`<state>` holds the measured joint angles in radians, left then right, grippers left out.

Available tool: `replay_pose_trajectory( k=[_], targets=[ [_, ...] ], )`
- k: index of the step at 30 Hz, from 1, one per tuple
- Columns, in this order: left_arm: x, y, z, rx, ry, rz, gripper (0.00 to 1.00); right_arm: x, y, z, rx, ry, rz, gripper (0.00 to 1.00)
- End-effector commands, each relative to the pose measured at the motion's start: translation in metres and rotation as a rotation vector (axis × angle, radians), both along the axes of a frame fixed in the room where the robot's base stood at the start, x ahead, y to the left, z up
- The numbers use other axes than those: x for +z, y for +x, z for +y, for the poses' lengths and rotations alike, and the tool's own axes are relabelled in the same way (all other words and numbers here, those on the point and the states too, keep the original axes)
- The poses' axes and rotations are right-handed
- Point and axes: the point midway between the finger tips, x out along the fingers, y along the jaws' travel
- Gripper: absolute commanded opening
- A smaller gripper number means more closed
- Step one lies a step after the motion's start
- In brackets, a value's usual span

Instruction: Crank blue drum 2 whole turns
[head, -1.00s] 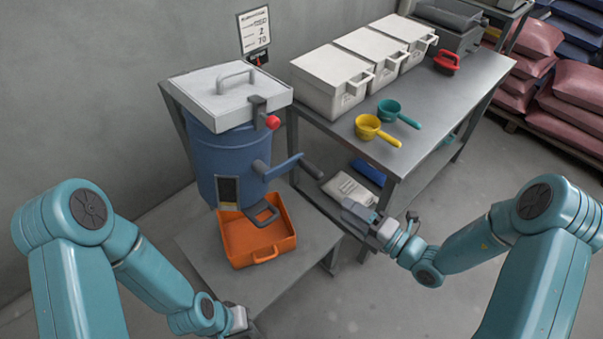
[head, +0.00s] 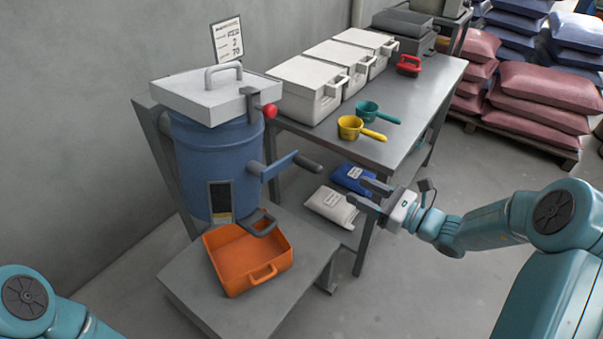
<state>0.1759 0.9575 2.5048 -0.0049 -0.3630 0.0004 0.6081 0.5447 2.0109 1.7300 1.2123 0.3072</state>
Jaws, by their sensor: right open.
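The blue drum (head: 193,160) stands upright on a grey stand, under a pale square lid (head: 208,93) with a handle. Its crank (head: 282,165) is a blue arm sticking out to the right, with a dark grip (head: 308,162) at the end. My right gripper (head: 362,194) is open and empty. In the picture it is to the right of and below the crank grip, apart from it. Only part of my left arm shows at the lower left; its gripper is out of view.
An orange tray (head: 225,272) sits below the drum's spout. The grey table (head: 405,112) on the right carries white bins (head: 300,92), a yellow scoop (head: 350,128), a teal scoop (head: 368,112) and a red-handled item (head: 409,66). White and blue bags lie on its lower shelf. A red knob (head: 269,111) is by the lid.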

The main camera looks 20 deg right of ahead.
Motion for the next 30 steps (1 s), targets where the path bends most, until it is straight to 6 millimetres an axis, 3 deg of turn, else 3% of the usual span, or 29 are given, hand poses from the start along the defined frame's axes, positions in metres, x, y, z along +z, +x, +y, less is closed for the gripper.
replay_pose_trajectory(
  k=[5, 21, 30],
  targets=[
    [0.002, 0.000, 0.000, 0.000, 0.000, 0.000, 0.00, -0.001, 0.016, 0.011, 0.003, 0.002, 0.002, 0.55],
    [0.016, 0.000, 0.000, 0.000, 0.000, 0.000, 0.00, -0.001, 0.111, 0.090, 0.004, 0.005, 0.002, 0.55],
    [0.018, 0.000, 0.000, 0.000, 0.000, 0.000, 0.00, -0.001, 0.129, 0.104, 0.001, 0.005, 0.004, 0.55]
  ],
)
